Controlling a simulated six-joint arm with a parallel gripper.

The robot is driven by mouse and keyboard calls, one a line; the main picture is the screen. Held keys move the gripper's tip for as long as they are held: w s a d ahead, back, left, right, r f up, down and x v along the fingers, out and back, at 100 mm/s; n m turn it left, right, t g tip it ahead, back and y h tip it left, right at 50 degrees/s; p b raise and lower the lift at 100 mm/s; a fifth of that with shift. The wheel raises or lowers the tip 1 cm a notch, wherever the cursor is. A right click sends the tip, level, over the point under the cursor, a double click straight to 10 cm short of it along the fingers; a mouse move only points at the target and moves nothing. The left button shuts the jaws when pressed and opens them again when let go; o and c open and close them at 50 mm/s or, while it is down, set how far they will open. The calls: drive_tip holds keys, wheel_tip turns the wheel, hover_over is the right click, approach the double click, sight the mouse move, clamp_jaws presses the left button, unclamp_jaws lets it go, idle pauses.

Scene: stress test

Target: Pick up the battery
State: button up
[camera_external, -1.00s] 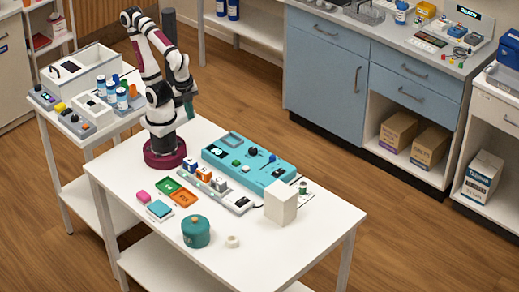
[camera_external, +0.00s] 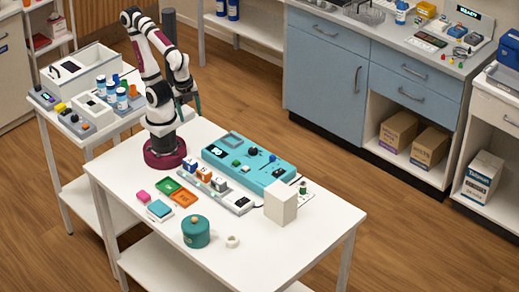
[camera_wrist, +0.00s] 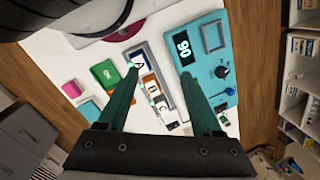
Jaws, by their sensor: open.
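I cannot tell for sure which thing is the battery. Several small upright blocks stand in a row on a light grey tray (camera_external: 240,204): a blue-and-white block (camera_external: 187,166), an orange-and-white block (camera_external: 204,173) and a grey-and-white block (camera_external: 220,183). In the wrist view, the orange-and-white block (camera_wrist: 150,84) appears between the fingers in the picture, well below them.
A teal panel device (camera_external: 262,166) lies right of the tray. A white box (camera_external: 281,202) stands at the right, and a green pot (camera_external: 196,232) at the front. The table's front corner is clear.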

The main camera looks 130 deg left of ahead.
drive_tip(key=w+a+m+h, duration=0.3)
drive_tip(key=w+h, duration=0.5)
drive_tip(key=w, duration=1.2)
drive_tip(key=t+h, duration=0.4)
drive_tip(key=t, duration=0.5)
approach(303, 183)
drive_tip(key=shift+m, duration=0.4)
drive_tip(key=x, duration=1)
drive_tip(key=shift+f, duration=0.3)
drive_tip(key=shift+a, duration=0.1)
clamp_jaws()
